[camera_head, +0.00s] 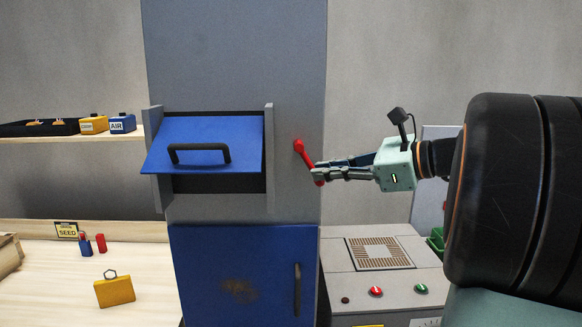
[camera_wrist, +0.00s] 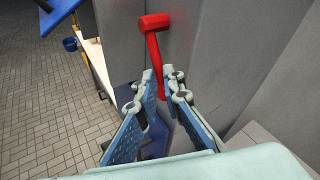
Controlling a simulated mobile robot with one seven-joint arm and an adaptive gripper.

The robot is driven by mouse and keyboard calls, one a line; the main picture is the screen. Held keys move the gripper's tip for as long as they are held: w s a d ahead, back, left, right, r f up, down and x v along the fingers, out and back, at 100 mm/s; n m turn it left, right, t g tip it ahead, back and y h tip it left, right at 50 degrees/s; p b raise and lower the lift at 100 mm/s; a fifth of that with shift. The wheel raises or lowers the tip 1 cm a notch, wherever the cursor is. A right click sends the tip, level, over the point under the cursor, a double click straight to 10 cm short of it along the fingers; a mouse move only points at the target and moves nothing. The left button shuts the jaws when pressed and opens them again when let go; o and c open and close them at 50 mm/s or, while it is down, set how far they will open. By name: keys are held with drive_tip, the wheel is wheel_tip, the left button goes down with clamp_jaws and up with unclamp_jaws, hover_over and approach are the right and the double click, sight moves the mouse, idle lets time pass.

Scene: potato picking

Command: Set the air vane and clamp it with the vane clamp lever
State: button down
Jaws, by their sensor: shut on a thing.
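The air vane appears to be the blue flap (camera_head: 205,143) with a black handle (camera_head: 199,153). It is tilted outward between two grey side plates on the tall grey cabinet, with a dark opening below it. The red vane clamp lever (camera_head: 304,152) is on the cabinet front, right of the vane, slanting down to the right from its pivot. My gripper (camera_head: 318,173) is shut on the lower part of the lever. In the wrist view the red lever (camera_wrist: 153,45) runs down between my fingertips (camera_wrist: 163,76); its lower end is partly hidden there.
A blue door (camera_head: 240,270) is below the vane. A grey control box (camera_head: 385,262) with red and green buttons stands below my gripper.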

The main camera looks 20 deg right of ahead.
sight(320, 185)
drive_tip(key=f+m+t+y+b, duration=0.1)
drive_tip(key=a+f+m+y, duration=0.1)
drive_tip(key=f, duration=0.1)
drive_tip(key=shift+w+a+t+b, duration=0.15)
drive_tip(key=shift+w+t+b, duration=0.05)
drive_tip(key=shift+t+b, duration=0.2)
drive_tip(key=shift+w+a+f+m+t+y+b, duration=0.15)
drive_tip(key=shift+a+f+m+t+y+b, duration=0.2)
drive_tip(key=shift+a+m+t, duration=0.2)
drive_tip(key=shift+a+r+t+y, duration=0.1)
drive_tip(key=shift+a+t+y, duration=0.05)
drive_tip(key=shift+t+y, duration=0.1)
drive_tip(key=c, duration=2)
unclamp_jaws()
drive_tip(key=shift+r, duration=0.1)
drive_tip(key=shift+c, duration=0.2)
drive_tip(key=shift+a+r, duration=0.1)
drive_tip(key=shift+w, duration=0.1)
